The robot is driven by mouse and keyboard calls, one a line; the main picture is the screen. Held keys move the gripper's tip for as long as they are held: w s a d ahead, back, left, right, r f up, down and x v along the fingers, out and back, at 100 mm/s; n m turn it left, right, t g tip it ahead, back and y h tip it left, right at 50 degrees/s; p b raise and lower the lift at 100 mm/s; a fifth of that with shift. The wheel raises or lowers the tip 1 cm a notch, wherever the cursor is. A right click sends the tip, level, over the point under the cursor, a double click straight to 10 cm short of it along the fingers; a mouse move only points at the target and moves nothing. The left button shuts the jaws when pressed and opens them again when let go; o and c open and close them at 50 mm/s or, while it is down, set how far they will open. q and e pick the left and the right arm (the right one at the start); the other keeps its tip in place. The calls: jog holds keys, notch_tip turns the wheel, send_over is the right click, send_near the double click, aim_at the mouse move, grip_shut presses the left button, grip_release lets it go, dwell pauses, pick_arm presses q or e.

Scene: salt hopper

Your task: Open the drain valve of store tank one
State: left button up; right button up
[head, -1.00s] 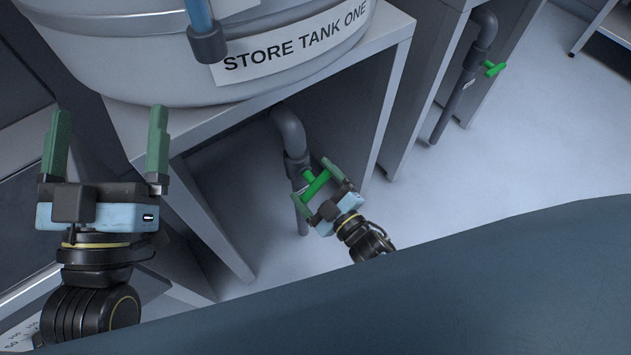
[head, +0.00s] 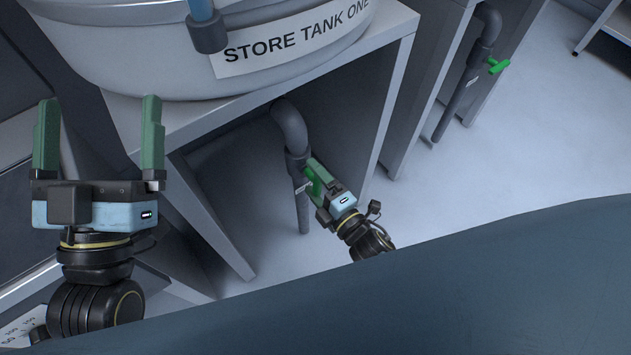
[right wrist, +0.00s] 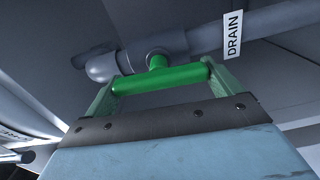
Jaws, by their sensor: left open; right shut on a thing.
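Store tank one (head: 130,55) is a round metal tank at the top left of the head view, on a grey stand (head: 398,60). A grey drain pipe (head: 289,125) bends down beneath the stand. Its valve has a green T-shaped handle (head: 311,187); in the right wrist view the handle (right wrist: 160,79) lies crosswise between my fingers, below a "DRAIN" label (right wrist: 233,35). My right gripper (head: 322,178) is shut on this handle, its fingers at the two ends of the bar. My left gripper (head: 97,135) is open and empty, in front of the tank's stand.
Another grey pipe (head: 459,100) with a green handle (head: 498,65) stands beside the neighbouring stand at the upper right. The stand's side panels flank the drain pipe. Pale floor (head: 440,185) is clear to the right. A dark blue-grey surface (head: 500,280) fills the lower right.

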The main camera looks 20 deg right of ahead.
aim_at(138, 166)
pick_arm(q)
jog(key=shift+s+r, duration=0.1)
jog(key=shift+r, duration=0.15)
pick_arm(e)
jog(key=shift+f+n, duration=0.1)
jog(key=shift+n, duration=0.4)
jog(key=o, duration=0.7)
jog(key=shift+s, duration=0.15)
